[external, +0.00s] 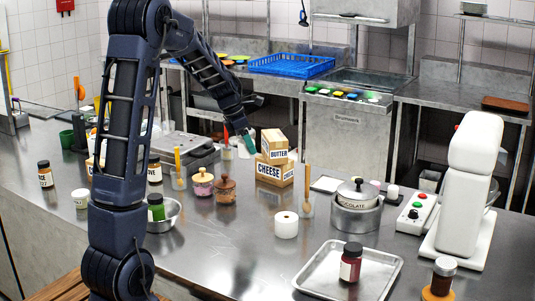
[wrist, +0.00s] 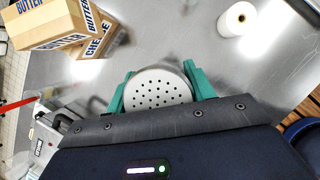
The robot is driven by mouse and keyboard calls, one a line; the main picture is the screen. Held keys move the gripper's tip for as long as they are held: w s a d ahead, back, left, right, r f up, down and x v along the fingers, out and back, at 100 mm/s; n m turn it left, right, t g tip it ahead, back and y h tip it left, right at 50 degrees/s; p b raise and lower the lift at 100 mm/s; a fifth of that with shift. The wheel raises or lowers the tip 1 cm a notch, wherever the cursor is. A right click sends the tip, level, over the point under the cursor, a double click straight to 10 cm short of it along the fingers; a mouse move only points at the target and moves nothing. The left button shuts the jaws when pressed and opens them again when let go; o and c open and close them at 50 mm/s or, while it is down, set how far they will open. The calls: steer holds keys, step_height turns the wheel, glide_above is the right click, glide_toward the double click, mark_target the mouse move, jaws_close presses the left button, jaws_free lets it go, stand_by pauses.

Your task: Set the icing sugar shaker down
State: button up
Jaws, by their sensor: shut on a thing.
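The icing sugar shaker (wrist: 158,88) shows in the wrist view as a pale round lid with many small holes. My gripper (wrist: 160,92) has its two green fingers shut on the shaker, one on each side. In the external view my gripper (external: 247,143) is over the far part of the steel counter, just left of the butter box. The shaker's body is mostly hidden there, and I cannot tell whether its base touches the counter.
The butter box (external: 275,141) is stacked on the cheese box (external: 275,170), close beside my gripper. A white roll (external: 286,225), a spice jar with a wooden lid (external: 225,190) and a metal tray (external: 375,265) stand nearer. Bare counter lies between the roll and tray.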

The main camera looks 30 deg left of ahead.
step_height(320, 180, down, 18)
stand_by(0.6)
steer(key=o, duration=1)
steer(key=shift+f, duration=0.15)
steer(key=shift+o, duration=0.2)
steer(key=v, duration=1.2)
steer(key=s+d+r+m, duration=0.4)
steer(key=s+r+m, duration=0.2)
steer(key=s+r, duration=0.15)
steer(key=s+d+r+m+y, duration=0.1)
steer(key=s+d+r+m, duration=0.2)
steer(key=s+m, duration=0.7)
steer(key=s+d+r+m+t+y, duration=0.1)
steer(key=s+d+r+m+y, duration=0.1)
steer(key=s+r+m, duration=0.4)
steer(key=s+d+m, duration=0.1)
steer(key=s+m, duration=0.4)
steer(key=s, duration=0.7)
steer(key=shift+s, duration=0.4)
